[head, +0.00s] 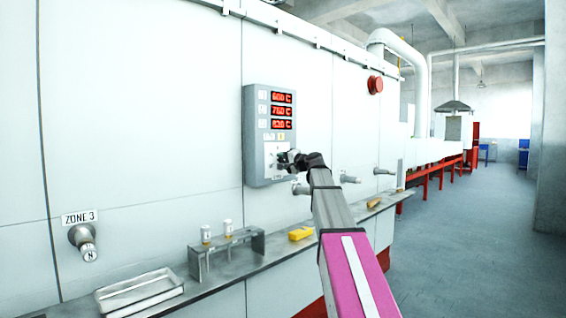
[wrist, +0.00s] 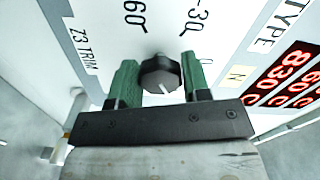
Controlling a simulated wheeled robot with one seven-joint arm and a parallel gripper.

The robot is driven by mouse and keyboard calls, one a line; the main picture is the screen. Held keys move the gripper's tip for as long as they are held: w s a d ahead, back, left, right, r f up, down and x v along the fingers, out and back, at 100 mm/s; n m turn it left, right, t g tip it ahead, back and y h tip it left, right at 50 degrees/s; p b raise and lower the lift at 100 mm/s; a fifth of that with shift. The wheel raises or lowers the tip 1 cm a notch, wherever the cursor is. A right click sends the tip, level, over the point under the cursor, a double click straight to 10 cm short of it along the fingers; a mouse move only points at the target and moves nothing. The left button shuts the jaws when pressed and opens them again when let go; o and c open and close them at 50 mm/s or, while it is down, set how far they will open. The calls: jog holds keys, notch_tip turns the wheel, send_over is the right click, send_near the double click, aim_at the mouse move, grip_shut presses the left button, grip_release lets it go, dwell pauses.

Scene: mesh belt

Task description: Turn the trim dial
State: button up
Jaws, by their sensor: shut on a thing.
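The trim dial (wrist: 160,75) is a dark knob with a white pointer line on a pale panel face marked "Z3 TRIM". In the wrist view my gripper (wrist: 160,82) has its two green fingers on either side of the dial, shut on it.
The panel shows red temperature readouts (head: 282,111). Below it runs a steel shelf (head: 225,283) with a metal tray (head: 138,290), a small rack (head: 225,255) holding two vials, and a yellow object (head: 301,233). Pipe fittings (head: 349,179) stick out of the wall. Open floor lies to the right.

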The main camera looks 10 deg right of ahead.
jog(key=o, duration=0.9)
jog(key=v, duration=1.1)
